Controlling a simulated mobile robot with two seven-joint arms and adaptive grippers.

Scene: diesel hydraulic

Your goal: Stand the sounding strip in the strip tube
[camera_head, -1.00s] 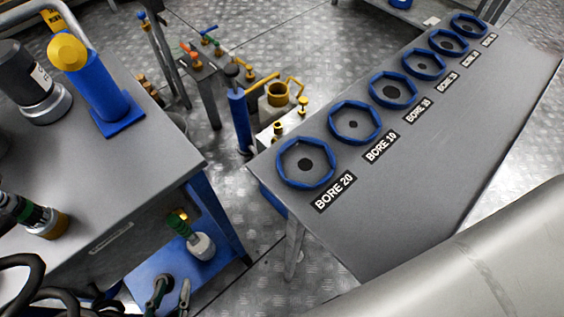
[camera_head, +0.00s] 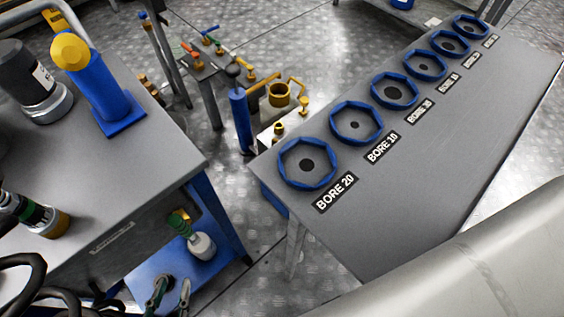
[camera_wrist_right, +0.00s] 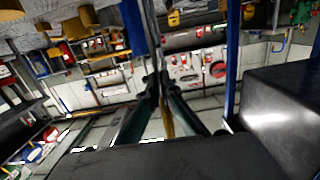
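A blue tube with a yellow top on a square blue base (camera_head: 95,85) stands upright on the left table in the head view; it looks like the strip tube. In the right wrist view my right gripper (camera_wrist_right: 156,78) has its fingertips together on a thin grey strip (camera_wrist_right: 149,35), apparently the sounding strip. A brass-coloured piece (camera_wrist_right: 167,118) shows between the fingers. My left gripper (camera_head: 172,284) is at the bottom of the head view, its two dark fingertips apart and nothing between them. The right gripper is outside the head view.
The left grey table (camera_head: 150,165) also carries a dark cylinder (camera_head: 28,80) and a black-and-green fitting (camera_head: 35,215). A green-handled valve (camera_head: 182,225) is beside it. The right bench (camera_head: 430,170) holds several blue rings with bore labels; its near part is bare. Brass pipework stands between.

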